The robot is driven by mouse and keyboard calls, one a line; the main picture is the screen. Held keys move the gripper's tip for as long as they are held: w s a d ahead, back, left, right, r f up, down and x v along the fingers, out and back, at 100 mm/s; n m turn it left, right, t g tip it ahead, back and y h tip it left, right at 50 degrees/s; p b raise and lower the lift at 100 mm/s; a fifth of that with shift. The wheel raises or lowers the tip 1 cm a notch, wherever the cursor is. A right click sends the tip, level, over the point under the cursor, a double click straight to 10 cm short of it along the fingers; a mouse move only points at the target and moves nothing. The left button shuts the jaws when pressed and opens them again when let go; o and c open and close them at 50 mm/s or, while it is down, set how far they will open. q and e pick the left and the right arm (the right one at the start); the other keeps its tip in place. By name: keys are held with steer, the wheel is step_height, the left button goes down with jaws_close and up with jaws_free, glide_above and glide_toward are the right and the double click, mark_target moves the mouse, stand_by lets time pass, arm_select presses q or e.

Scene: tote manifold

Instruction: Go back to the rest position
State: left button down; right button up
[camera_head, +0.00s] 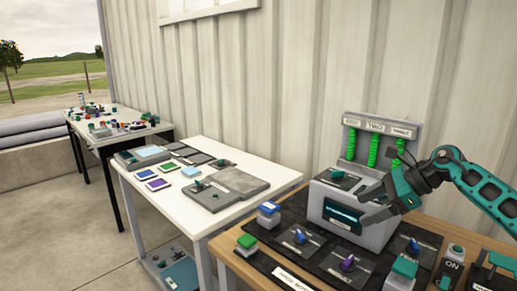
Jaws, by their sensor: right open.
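My right gripper (372,205) comes in from the right, in front of the grey manifold box (376,236) on the wooden table. Its jaws are open and I see nothing held between them. The fingers overlap the box's front in the picture; I cannot tell whether they touch it. The box has a dark display (342,215) with cyan marks. Behind it stands a grey panel (383,124) with several green vertical tubes and labels, one reading TWO. My left gripper is not in view.
The wooden table's black mat (262,243) holds green, blue and purple knobs and blocks. An ON switch box (450,267) stands at the right front. A white table (150,205) with flat plates and a cluttered far table (115,138) stand to the left. Open floor lies left.

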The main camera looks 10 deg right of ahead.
steer(key=s+a+r+m+t+y, duration=0.15)
steer(key=a+m+t+y, duration=0.25)
steer(key=a+m+t, duration=1)
steer(key=s+d+f+m+g+h, duration=0.1)
steer(key=s+f+m+g+h, duration=0.2)
steer(key=s+f+m+h, duration=0.75)
steer(key=s+d+f+m+g+h, duration=0.1)
steer(key=s+f+m+g+h, duration=0.25)
steer(key=m, duration=1.35)
steer(key=s+a+f+m+g+y, duration=0.1)
steer(key=s+f+m+g, duration=0.25)
steer(key=s, duration=0.65)
steer(key=s+f+m+g+y, duration=0.1)
steer(key=s+f+m+g, duration=0.3)
steer(key=s, duration=0.6)
steer(key=w+a+f+t+y+b, duration=0.1)
steer(key=w+f+t+b, duration=0.1)
steer(key=f, duration=0.4)
steer(key=w+a+f+n+t+b, duration=0.1)
steer(key=w+a+f+t+b, duration=0.1)
steer(key=w+f+t, duration=0.2)
steer(key=shift+w+f+y, duration=0.4)
steer(key=shift+w+f, duration=0.25)
steer(key=shift+f, duration=0.2)
